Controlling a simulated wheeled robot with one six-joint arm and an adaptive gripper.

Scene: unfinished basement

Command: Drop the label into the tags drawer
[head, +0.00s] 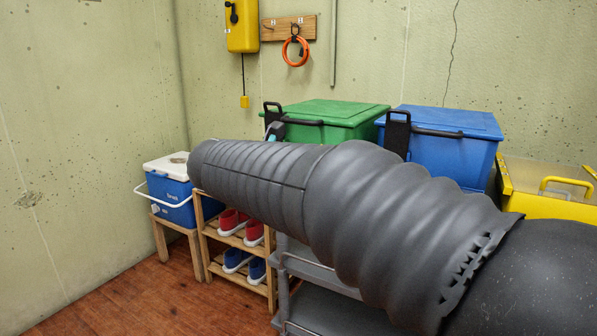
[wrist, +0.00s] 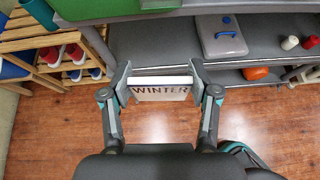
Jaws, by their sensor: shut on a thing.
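The label is a white block marked WINTER (wrist: 160,93) in the wrist view. My gripper (wrist: 160,83) is shut on it, one finger pad at each end. The lettering faces my wrist camera and reads upright. The label is held out in front of a grey cart, with the wooden floor showing below it. In the head view my dark, ribbed arm hides the label and most of my gripper. I cannot make out a drawer marked for tags in either view.
A wooden shoe rack (head: 239,262) and blue cooler (head: 171,198) stand left. Green (head: 335,112), blue (head: 452,152) and yellow (head: 545,188) bins stand along the wall.

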